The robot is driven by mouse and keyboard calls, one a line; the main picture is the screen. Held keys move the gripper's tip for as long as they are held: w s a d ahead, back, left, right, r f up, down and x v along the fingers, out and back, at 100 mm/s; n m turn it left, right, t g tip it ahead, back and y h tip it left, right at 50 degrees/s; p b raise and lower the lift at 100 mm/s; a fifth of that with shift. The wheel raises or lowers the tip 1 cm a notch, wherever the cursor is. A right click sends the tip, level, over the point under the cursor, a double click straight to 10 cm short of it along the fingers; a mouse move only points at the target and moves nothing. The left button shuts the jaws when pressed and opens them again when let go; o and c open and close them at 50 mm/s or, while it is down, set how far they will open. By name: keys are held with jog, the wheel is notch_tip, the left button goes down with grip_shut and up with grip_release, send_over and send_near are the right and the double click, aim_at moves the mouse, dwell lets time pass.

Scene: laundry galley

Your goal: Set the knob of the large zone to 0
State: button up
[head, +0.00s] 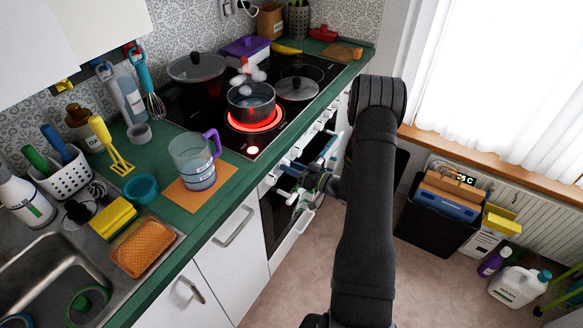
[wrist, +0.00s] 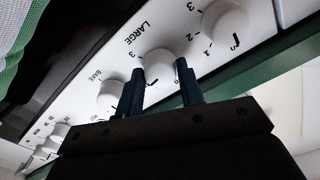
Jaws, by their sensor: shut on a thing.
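In the wrist view my gripper (wrist: 160,70) has its two dark fingers on either side of the white round knob (wrist: 158,64) beside the printed word LARGE. The jaws are shut on this knob. A 3 stands to the knob's left and a small mark that looks like 0 to its right; the knob's pointer is not clear. In the head view a steaming pot (head: 251,103) stands on a cooking zone (head: 262,124) that glows red. My arm hides part of the stove front there, and I cannot make out the fingers at the knob.
Other white knobs, one by the word BAKE (wrist: 112,94) and one at the right (wrist: 225,22), flank the held knob closely. A green-and-white cloth (wrist: 18,25) hangs at the wrist view's upper left. A measuring jug (head: 194,162) stands on the counter beside the hob.

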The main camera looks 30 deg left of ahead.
jog(key=shift+n, duration=7.9)
jog(key=o, duration=1)
jog(key=d, duration=1.7)
jog(key=shift+d, duration=0.25)
